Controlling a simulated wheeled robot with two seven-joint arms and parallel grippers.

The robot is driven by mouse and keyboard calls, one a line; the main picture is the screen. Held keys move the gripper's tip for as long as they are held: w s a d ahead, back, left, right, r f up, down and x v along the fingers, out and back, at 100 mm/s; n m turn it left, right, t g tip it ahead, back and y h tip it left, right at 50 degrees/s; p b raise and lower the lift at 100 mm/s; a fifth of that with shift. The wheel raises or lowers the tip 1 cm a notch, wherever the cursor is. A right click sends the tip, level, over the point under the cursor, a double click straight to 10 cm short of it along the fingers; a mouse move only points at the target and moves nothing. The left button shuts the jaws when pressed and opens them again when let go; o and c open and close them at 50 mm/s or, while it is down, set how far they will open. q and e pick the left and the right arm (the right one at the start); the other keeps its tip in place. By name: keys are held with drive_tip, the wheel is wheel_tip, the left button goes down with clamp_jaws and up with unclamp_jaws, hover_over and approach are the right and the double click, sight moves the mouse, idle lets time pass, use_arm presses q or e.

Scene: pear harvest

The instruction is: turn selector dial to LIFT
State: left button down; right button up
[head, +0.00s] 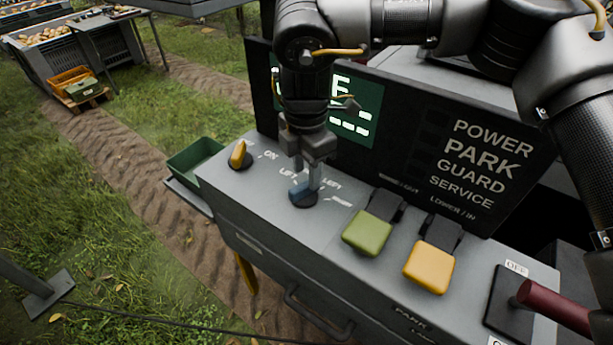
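The selector dial (303,194) is a dark round base with a blue knob, on the sloped top of a grey control panel (262,196). Small white labels surround it; one to its left and one to its upper right look like LIFT or LEFT, too small to read surely. My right gripper (307,180) points down at the dial, its fingertips at the blue knob and covering part of it. Whether the fingers press on the knob is not clear. The knob's pointing direction is partly hidden. My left gripper is not in view.
A yellow knob (239,154) marked ON sits left of the dial. A green button (367,233), a yellow button (429,267) and a red-handled lever (553,308) lie to the right. A dark display (440,150) listing POWER, PARK, GUARD and SERVICE rises close behind.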

sight(306, 183)
drive_tip(key=shift+f, duration=1.7)
clamp_jaws()
